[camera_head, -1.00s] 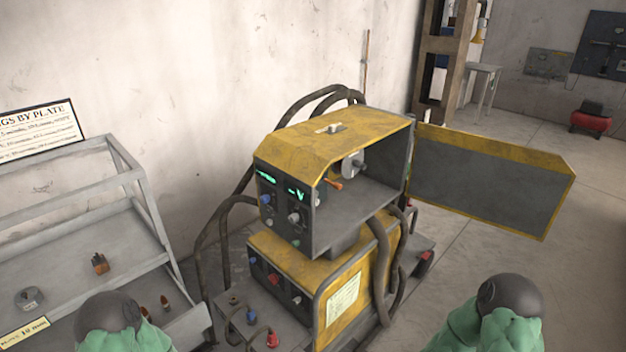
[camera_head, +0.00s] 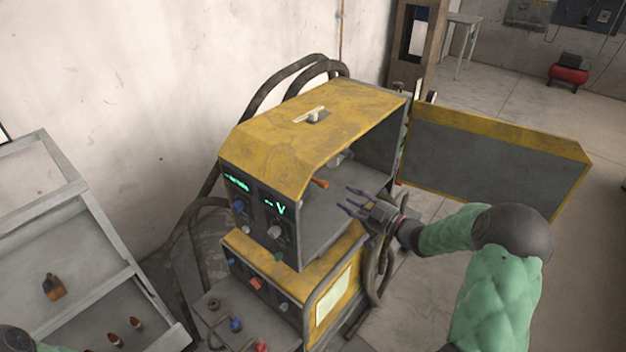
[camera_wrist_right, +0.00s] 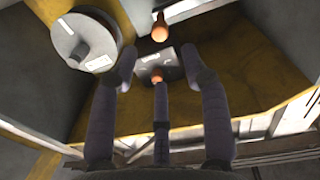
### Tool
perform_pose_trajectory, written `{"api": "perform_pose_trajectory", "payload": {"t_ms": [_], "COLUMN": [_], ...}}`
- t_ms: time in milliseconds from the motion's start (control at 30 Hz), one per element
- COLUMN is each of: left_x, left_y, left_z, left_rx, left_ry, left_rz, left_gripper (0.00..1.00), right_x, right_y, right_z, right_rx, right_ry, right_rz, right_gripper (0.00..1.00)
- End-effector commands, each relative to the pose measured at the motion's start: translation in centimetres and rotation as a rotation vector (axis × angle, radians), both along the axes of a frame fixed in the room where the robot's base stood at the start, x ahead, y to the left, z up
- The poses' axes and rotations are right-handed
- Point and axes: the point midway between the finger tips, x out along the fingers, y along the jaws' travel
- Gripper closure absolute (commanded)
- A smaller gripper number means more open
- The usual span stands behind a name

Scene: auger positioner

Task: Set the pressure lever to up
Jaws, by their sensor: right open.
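The yellow and grey feeder box (camera_head: 290,140) stands open on its right side. An orange-handled lever (camera_head: 320,183) sticks out inside its opening; I take it for the pressure lever. In the right wrist view an orange handle tip (camera_wrist_right: 160,28) shows beyond the fingers, with a second orange piece (camera_wrist_right: 156,77) below it. I cannot tell which of the two is the lever's handle. My right gripper (camera_head: 352,203) is open and empty at the opening, just right of and below the lever, apart from it. My left gripper is out of view.
The open door panel (camera_head: 490,165) extends to the right behind my right arm. A round white spool (camera_wrist_right: 85,45) sits at the upper left in the wrist view. The lower yellow unit (camera_head: 300,275), hoses (camera_head: 285,80) and a grey shelf (camera_head: 85,215) stand nearby.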

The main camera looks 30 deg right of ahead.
Motion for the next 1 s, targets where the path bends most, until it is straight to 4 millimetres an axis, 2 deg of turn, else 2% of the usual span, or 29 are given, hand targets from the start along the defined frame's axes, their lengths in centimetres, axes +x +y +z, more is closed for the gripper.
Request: {"api": "perform_pose_trajectory", "payload": {"t_ms": [500, 700, 1000], "left_x": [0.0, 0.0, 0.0], "left_y": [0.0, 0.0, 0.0], "left_z": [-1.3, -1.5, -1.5], "left_rx": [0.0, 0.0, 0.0], "left_ry": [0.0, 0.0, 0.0], "left_rz": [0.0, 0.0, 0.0], "left_gripper": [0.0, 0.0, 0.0], "right_x": [7.8, 9.3, 9.6], "right_y": [3.1, 3.6, 3.6], "right_z": [-0.2, -0.1, -0.1], "right_rx": [0.003, 0.002, 0.002], "right_ry": [0.001, 0.002, 0.003], "right_rz": [0.002, 0.001, -0.001], "right_gripper": [0.53, 0.53, 0.53]}}
